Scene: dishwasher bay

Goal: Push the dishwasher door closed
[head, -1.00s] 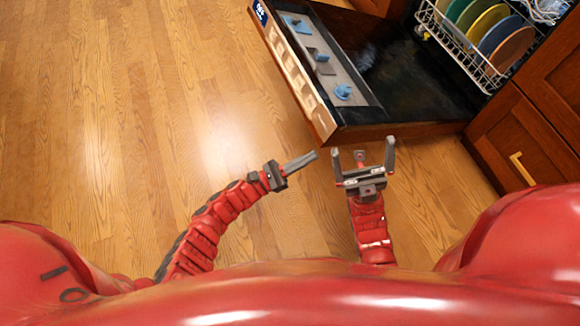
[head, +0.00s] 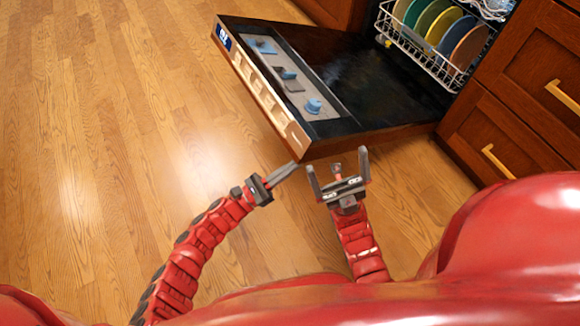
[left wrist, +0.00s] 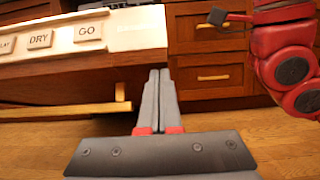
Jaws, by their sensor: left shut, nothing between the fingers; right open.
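The dishwasher door (head: 375,75) is folded down open, its inner face up, with a control strip of buttons (head: 262,92) along its outer edge. My left gripper (head: 295,165) is shut and empty, its fingertips at the door's near corner; I cannot tell whether they touch. In the left wrist view its fingers (left wrist: 158,100) lie beside the end of the door edge (left wrist: 110,62), right of the GO button. My right gripper (head: 338,172) is open and empty, just in front of the door's near side.
A rack (head: 425,55) with several coloured plates stands inside the dishwasher behind the door. Wooden drawers (head: 500,130) with gold handles are at the right. Wooden floor (head: 120,120) lies clear to the left.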

